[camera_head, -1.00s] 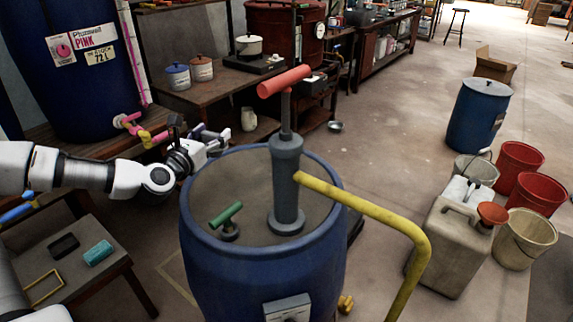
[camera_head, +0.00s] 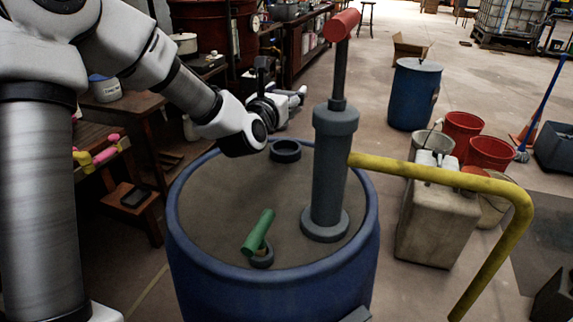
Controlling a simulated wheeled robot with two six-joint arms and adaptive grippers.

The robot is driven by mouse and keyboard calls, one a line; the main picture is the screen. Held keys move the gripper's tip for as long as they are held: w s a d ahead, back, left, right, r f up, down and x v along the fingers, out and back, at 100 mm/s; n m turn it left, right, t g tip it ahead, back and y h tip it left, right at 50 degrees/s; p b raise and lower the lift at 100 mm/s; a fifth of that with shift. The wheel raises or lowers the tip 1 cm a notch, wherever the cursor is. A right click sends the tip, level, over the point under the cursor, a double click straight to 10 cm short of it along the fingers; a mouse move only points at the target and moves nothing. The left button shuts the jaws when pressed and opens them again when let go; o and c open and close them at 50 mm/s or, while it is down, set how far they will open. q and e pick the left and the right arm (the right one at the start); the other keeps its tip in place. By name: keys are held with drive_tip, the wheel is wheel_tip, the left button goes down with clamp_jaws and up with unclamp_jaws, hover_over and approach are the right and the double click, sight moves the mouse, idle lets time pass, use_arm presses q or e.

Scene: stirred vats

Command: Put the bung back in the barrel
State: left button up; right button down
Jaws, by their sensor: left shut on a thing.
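The blue barrel (camera_head: 190,245) stands upright in the middle front with a grey hand pump (camera_head: 330,165) on its top. A dark raised ring (camera_head: 285,151) sits on the top near the far rim, with nothing standing in it. A green bar handle (camera_head: 258,232) sits tilted over a smaller dark ring near the front. My left gripper (camera_head: 296,97) is beyond the far rim, apart from the barrel, its fingers pointing right. It is shut on the bung, but the bung is too small and dark to make out. My right gripper is out of view.
The pump's red handle (camera_head: 342,25) rises high, and its yellow pipe (camera_head: 440,174) bends right and down. A jerrycan (camera_head: 437,225), red buckets (camera_head: 462,130) and a second blue barrel (camera_head: 413,95) stand to the right. Wooden benches line the left. Floor between is open.

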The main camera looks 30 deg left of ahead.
use_arm(q)
wheel_tip(320, 180, down, 9)
drive_tip(key=shift+s+d+f+b, duration=0.1)
drive_tip(key=shift+s+b, duration=0.05)
drive_tip(key=shift+b, duration=0.75)
drive_tip(key=shift+f, duration=0.35)
drive_tip(key=o, duration=1.2)
drive_tip(key=shift+o, duration=0.2)
